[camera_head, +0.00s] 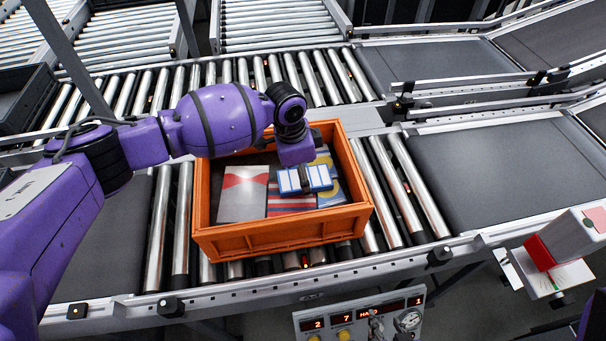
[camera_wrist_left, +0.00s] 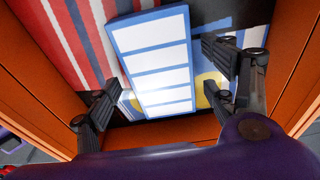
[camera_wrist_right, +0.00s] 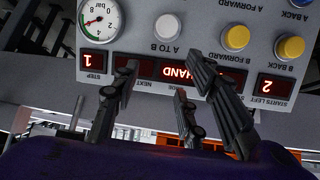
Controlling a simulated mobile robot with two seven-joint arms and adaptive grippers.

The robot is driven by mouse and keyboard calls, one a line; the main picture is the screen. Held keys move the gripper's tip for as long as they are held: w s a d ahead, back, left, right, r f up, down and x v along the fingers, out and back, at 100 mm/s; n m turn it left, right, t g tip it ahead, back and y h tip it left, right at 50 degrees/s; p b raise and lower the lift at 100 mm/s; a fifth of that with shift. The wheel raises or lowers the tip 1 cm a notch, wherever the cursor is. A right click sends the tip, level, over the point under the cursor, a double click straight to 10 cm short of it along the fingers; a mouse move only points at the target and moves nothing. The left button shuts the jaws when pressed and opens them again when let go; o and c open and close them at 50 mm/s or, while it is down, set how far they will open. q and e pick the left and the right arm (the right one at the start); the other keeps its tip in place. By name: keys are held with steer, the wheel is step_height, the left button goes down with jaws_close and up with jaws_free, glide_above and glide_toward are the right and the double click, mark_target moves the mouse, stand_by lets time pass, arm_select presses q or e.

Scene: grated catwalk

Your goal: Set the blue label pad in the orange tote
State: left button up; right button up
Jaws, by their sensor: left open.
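The blue label pad (camera_head: 318,177), blue with white label panels, is inside the orange tote (camera_head: 260,236), over flat printed packs. In the left wrist view the pad (camera_wrist_left: 157,62) lies between the fingers of my left gripper (camera_wrist_left: 161,76), which are spread apart with visible gaps beside it. It looks laid on the packs, but exact contact cannot be told. In the head view my left arm hides part of the tote's back. My right gripper (camera_wrist_right: 168,92) is open and empty in front of the control panel (camera_wrist_right: 150,65), away from the tote.
The tote stands on a roller conveyor (camera_head: 410,195) with a metal side rail. A belt section (camera_head: 505,170) to the right is clear. A red-and-white box (camera_head: 540,252) stands at the right.

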mark_target(296, 180)
arm_select(q)
step_height(296, 180, up, 12)
steer(key=a, duration=0.1)
steer(key=shift+s+a, duration=0.2)
steer(key=shift+a, duration=0.2)
steer(key=shift+f, duration=0.15)
